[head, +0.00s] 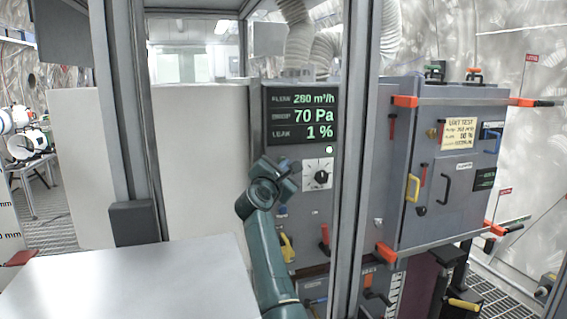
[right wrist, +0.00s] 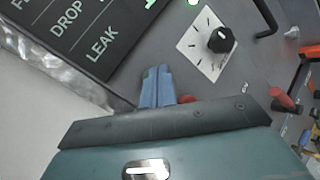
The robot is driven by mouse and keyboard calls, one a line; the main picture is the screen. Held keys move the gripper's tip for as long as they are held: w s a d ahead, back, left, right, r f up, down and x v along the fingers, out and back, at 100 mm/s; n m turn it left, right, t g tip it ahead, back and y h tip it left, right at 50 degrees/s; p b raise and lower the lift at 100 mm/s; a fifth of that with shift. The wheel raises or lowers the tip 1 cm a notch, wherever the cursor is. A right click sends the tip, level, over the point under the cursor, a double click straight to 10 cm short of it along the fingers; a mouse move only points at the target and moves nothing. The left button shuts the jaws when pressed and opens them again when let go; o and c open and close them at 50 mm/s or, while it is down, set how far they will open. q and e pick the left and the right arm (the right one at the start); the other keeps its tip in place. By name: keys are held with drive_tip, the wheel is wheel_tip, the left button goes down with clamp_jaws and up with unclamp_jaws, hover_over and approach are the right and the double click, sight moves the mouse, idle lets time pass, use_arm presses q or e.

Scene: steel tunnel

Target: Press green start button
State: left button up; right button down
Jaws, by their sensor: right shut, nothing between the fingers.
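My right gripper (head: 286,181) is in front of the grey control panel, below the display and left of the dial. In the right wrist view its blue fingers (right wrist: 158,86) are shut together and empty. A small green patch (right wrist: 148,73) shows at the fingertips, mostly covered; it looks like the green button, but I cannot tell whether the fingers touch it. A red button (right wrist: 187,99) shows partly beside the fingers. In the head view, my right gripper hides this part of the panel. My left gripper is not in view.
The black display (head: 300,115) reads flow, drop and leak, with a lit green lamp (head: 329,149) below it. A black dial (right wrist: 220,40) sits right of the fingers. A metal post (head: 357,160) stands right of my arm. A pale table top (head: 130,285) is at front left.

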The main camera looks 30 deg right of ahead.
drive_tip(key=shift+f, duration=0.1)
drive_tip(key=s+a+p, duration=0.1)
drive_tip(key=s+p, duration=0.2)
drive_tip(key=s, duration=0.3)
drive_tip(key=shift+a, duration=0.2)
drive_tip(key=shift+w, duration=0.1)
idle(0.7)
